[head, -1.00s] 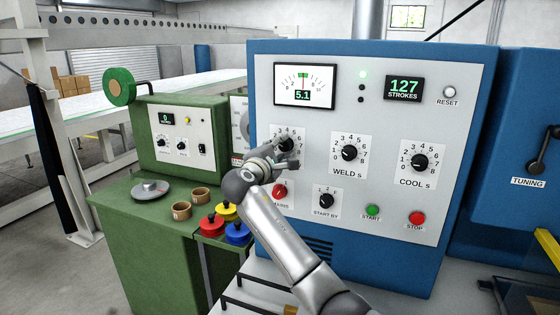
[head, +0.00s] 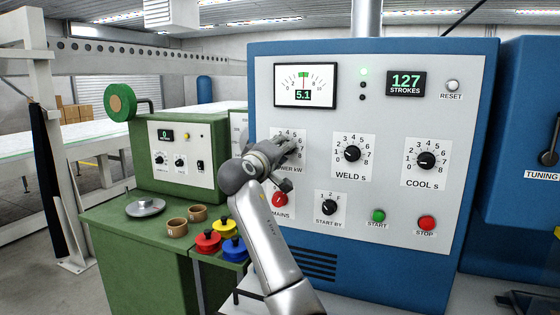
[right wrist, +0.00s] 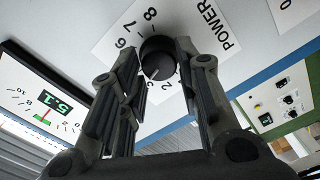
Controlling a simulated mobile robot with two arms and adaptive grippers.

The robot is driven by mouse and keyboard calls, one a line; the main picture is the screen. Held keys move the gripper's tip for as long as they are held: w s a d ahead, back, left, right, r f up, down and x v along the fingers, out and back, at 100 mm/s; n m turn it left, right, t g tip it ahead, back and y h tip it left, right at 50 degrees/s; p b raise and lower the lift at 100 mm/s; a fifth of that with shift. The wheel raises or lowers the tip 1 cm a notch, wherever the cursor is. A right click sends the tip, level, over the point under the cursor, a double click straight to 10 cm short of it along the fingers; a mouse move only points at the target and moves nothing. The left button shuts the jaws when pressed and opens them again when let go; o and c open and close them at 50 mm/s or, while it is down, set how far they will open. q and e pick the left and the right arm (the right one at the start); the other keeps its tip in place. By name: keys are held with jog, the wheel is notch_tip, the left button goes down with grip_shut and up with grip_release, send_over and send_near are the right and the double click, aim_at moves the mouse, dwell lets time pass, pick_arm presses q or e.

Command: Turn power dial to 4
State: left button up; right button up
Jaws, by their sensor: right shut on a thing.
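The power dial (right wrist: 157,62) is a round black knob on a white scale plate marked POWER. In the head view my right gripper (head: 286,146) covers the knob, leaving only part of its plate (head: 299,133) in sight. In the right wrist view the two fingers of my right gripper (right wrist: 160,78) stand on either side of the knob, shut on it. My left gripper is not in view.
The weld dial (head: 352,154) and cool dial (head: 426,160) are to the right on the same panel. The red mains knob (head: 280,199) and start-by knob (head: 329,208) are just below. The meter (head: 305,86) reads 5.1. A green bench (head: 120,215) stands at left.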

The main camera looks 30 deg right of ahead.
jog(key=shift+f+m+b, duration=0.2)
jog(key=shift+m+b, duration=0.45)
jog(key=shift+m, duration=0.45)
jog(key=o, duration=1)
jog(key=shift+r, duration=0.15)
jog(key=v, duration=1.2)
jog(key=shift+a, duration=0.1)
